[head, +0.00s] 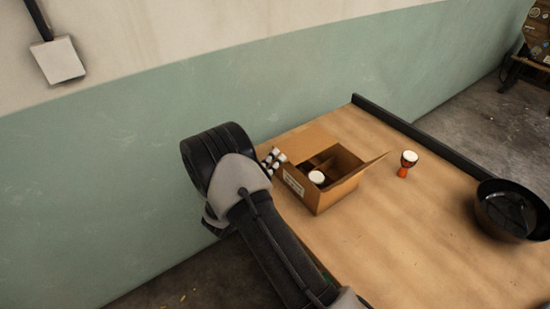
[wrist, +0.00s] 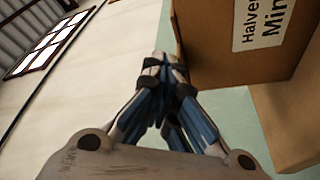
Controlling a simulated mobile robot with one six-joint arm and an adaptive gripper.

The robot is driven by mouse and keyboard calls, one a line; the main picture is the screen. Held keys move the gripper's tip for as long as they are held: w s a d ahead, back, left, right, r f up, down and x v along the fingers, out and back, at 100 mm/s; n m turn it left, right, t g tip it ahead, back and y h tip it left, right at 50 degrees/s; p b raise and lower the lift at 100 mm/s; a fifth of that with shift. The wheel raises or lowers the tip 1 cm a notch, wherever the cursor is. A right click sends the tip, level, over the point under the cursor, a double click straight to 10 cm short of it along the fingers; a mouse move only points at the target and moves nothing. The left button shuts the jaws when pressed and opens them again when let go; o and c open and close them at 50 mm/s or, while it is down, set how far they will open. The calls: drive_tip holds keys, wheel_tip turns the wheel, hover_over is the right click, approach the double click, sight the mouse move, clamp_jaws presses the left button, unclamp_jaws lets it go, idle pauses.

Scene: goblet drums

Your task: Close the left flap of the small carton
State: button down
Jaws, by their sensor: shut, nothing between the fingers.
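The small brown carton (head: 338,194) stands on the table with its top open. One flap (head: 373,166) sticks outward and up at its right side. Another tan flap (head: 306,142) appears to lie outward at the back left. Inside are dividers and a white-topped drum (head: 316,178). My gripper (head: 279,157) is at the carton's left, by the labelled side. In the wrist view, my shut, empty fingers (wrist: 165,62) are next to the carton wall (wrist: 208,50) with its white label; I cannot tell whether they touch it. My arm hides part of the table left of the carton.
An orange goblet drum (head: 405,165) with a white head stands right of the carton. A black round bowl-like thing (head: 508,210) is at the table's right. A dark raised edge (head: 420,136) runs along the back. The table (head: 400,240) is clear in front.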

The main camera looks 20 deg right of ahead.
drive_tip(key=shift+f, duration=0.1)
idle(0.3)
drive_tip(key=v, duration=1.2)
drive_tip(key=s+d+r+m+g+y, duration=0.2)
drive_tip(key=s+d+r+g+y, duration=0.15)
drive_tip(key=s+r+g, duration=0.35)
drive_tip(key=s+d+r+m+g+y, duration=0.1)
drive_tip(key=s+d+r+g+y, duration=0.1)
drive_tip(key=s+d+r+g, duration=0.45)
drive_tip(key=s+a+r+n+t+y, duration=0.1)
drive_tip(key=s+a+r+t+y, duration=0.2)
drive_tip(key=s+a+y, duration=0.3)
drive_tip(key=s+a+r+n+t+y, duration=0.2)
drive_tip(key=s+a+r+t+y, duration=0.1)
drive_tip(key=s+a+t+y, duration=0.3)
drive_tip(key=shift+s+a, duration=0.55)
drive_tip(key=shift+s, duration=0.55)
drive_tip(key=shift+d, duration=0.1)
